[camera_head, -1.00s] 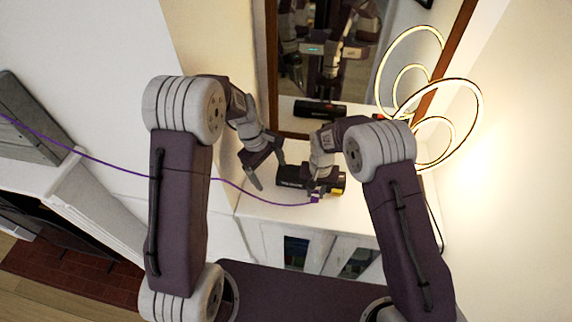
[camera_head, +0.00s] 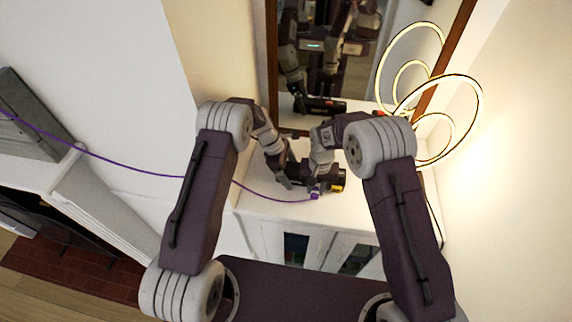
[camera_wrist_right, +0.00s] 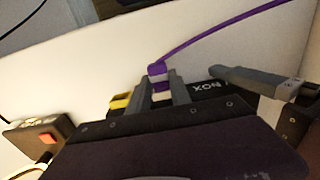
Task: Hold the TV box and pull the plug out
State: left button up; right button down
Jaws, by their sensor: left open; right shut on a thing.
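The black TV box (camera_head: 338,175) lies on the white cabinet top, largely hidden behind my grippers. Its white lettering shows in the right wrist view (camera_wrist_right: 207,88). A purple and white plug (camera_wrist_right: 158,78) with a purple cable is at the box's near side. My right gripper (camera_wrist_right: 157,92) is shut on the plug, with a finger on either side of it; the plug also shows in the head view (camera_head: 315,195). My left gripper (camera_head: 288,183) is open at the box's left end. One of its fingers shows beside the lettering in the right wrist view; I cannot tell whether it touches.
The purple cable (camera_head: 135,170) runs slack to the left. A mirror (camera_head: 375,55) stands behind the cabinet (camera_head: 270,213), and a lit ring lamp (camera_head: 478,108) is at right. A yellow part (camera_wrist_right: 120,101) and a dark object with a red patch (camera_wrist_right: 40,138) are near my right gripper.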

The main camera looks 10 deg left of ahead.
pick_arm(q)
jog(key=shift+d+f, duration=0.1)
jog(key=shift+f, duration=0.1)
grip_shut()
dwell(0.8)
pick_arm(e)
jog(key=shift+s, duration=0.15)
dwell(0.4)
jog(key=shift+s, duration=2.15)
pick_arm(q)
grip_release()
